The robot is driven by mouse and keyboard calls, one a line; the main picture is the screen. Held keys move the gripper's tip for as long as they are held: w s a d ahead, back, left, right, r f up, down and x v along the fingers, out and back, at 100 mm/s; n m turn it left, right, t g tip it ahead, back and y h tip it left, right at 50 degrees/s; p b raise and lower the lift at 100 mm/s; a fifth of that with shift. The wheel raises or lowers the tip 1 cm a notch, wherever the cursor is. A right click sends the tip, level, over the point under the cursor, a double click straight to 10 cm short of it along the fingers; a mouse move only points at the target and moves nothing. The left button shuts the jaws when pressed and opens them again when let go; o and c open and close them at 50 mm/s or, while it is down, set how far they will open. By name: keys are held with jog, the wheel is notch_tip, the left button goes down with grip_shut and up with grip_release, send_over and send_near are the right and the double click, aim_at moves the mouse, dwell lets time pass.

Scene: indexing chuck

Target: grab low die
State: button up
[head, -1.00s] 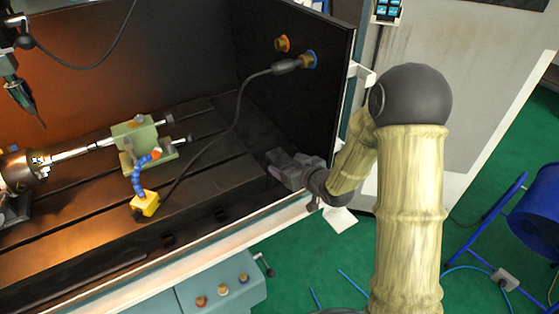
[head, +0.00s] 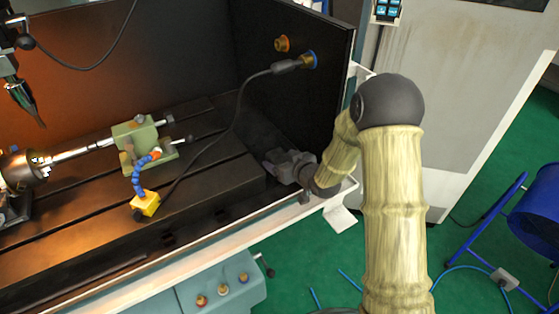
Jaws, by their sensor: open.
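My gripper (head: 274,163) is in the right part of the machine enclosure, low over the dark bed near its right wall. It is open and seen small, and I cannot make out anything between its fingers. I cannot pick out a low die in the head view. The indexing chuck (head: 22,172) is at the far left edge, partly cut off by the frame, with a bright shaft (head: 82,152) running right from it. My gripper is far to the right of the chuck.
A pale green tailstock block (head: 138,138) stands mid-bed. A yellow block with a blue hose (head: 145,204) sits before it. A black cable (head: 236,108) runs from it to the right wall. A tool (head: 22,95) hangs upper left. The white front rim (head: 225,238) lies below.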

aim_at(282, 160)
jog(key=shift+r, duration=0.1)
jog(key=c, duration=1.6)
jog(key=shift+r, duration=0.1)
notch_tip(282, 160, up, 10)
jog(key=shift+f+p, duration=0.1)
jog(key=shift+p, duration=0.55)
